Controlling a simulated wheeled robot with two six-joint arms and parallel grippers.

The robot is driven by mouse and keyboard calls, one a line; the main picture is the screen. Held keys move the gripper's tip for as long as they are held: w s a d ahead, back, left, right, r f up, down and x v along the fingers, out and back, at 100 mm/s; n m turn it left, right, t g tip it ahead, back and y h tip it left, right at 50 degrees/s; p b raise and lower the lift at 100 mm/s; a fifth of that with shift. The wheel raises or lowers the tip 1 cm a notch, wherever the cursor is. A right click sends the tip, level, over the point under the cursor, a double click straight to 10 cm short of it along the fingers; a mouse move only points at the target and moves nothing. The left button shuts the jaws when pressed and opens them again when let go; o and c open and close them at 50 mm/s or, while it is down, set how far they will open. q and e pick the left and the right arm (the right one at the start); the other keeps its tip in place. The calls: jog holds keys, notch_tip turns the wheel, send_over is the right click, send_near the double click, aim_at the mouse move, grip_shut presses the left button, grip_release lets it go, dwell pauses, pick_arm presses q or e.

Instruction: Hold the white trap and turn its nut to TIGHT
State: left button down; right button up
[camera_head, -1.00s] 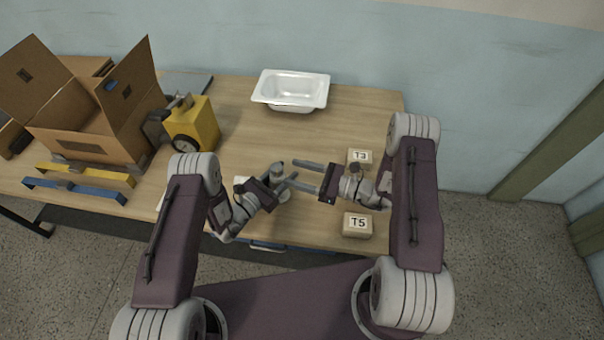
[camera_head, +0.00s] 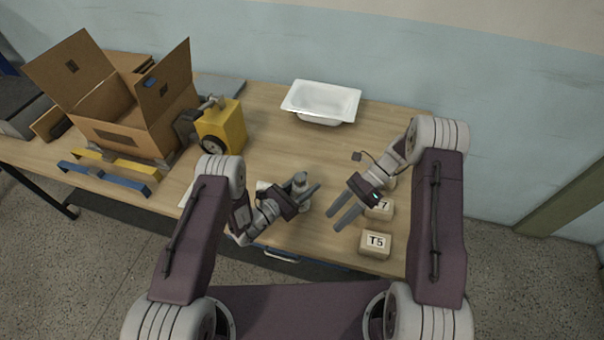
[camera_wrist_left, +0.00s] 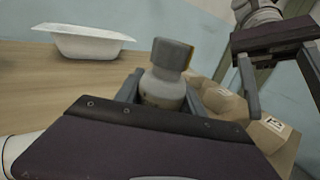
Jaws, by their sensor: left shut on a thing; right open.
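The white trap (camera_wrist_left: 163,92) stands upright between the fingers of my left gripper (camera_head: 303,190) in the left wrist view. Its body is whitish, and a grey nut (camera_wrist_left: 172,54) with a dark yellowish edge sits on top. In the head view the trap (camera_head: 300,178) is small, partly hidden by the fingers, near the table's front edge. My left gripper is shut on its body. My right gripper (camera_head: 338,220) is open and empty, right of the trap and apart from it. No TIGHT mark is readable.
Tan blocks, one marked T5 (camera_head: 376,245), stand under and beside my right arm. A white tub (camera_head: 322,101) lies at the back. A yellow device (camera_head: 221,128), an open cardboard box (camera_head: 125,135) and yellow and blue bars fill the left. The table's middle is clear.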

jog(key=w+d+r+n+h, duration=0.2)
jog(key=w+n+h, duration=0.1)
jog(key=w+h, duration=0.2)
notch_tip(320, 180, up, 15)
jog(key=n+t+h, duration=0.4)
jog(key=n+t, duration=0.1)
jog(key=t, duration=0.1)
send_over(299, 176)
jog(key=shift+n, duration=0.3)
notch_tip(299, 176, down, 13)
jog(key=shift+r, duration=0.15)
grip_shut()
